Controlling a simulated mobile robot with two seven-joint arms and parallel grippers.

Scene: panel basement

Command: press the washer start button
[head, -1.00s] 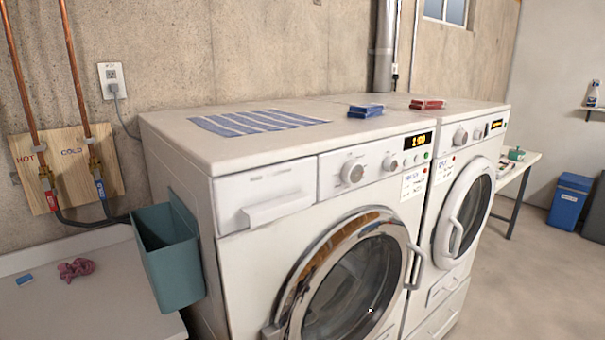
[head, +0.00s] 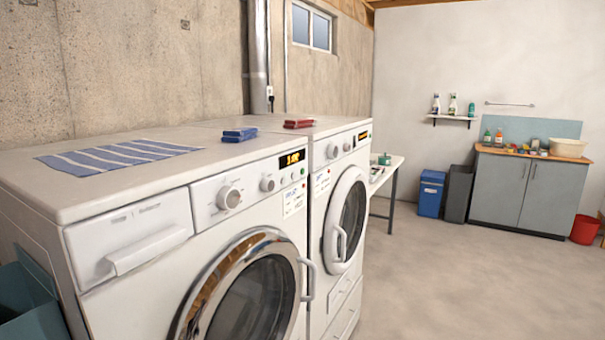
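The washer (head: 130,205) is the nearer white front-loader, with a chrome-ringed round door (head: 255,300) that looks shut. Its control panel has two knobs, a lit amber display (head: 293,157) and small buttons (head: 297,175) below and right of the display, one of them greenish. The buttons are too small to read. A paper label (head: 294,198) is stuck below the panel. Neither of my grippers shows in the head view.
A second white machine (head: 345,225) stands right beside the washer. A striped cloth (head: 115,156), a blue folded item (head: 240,134) and a red one (head: 298,124) lie on top. A teal bin (head: 30,310) hangs at the left side. The floor (head: 460,285) at right is clear.

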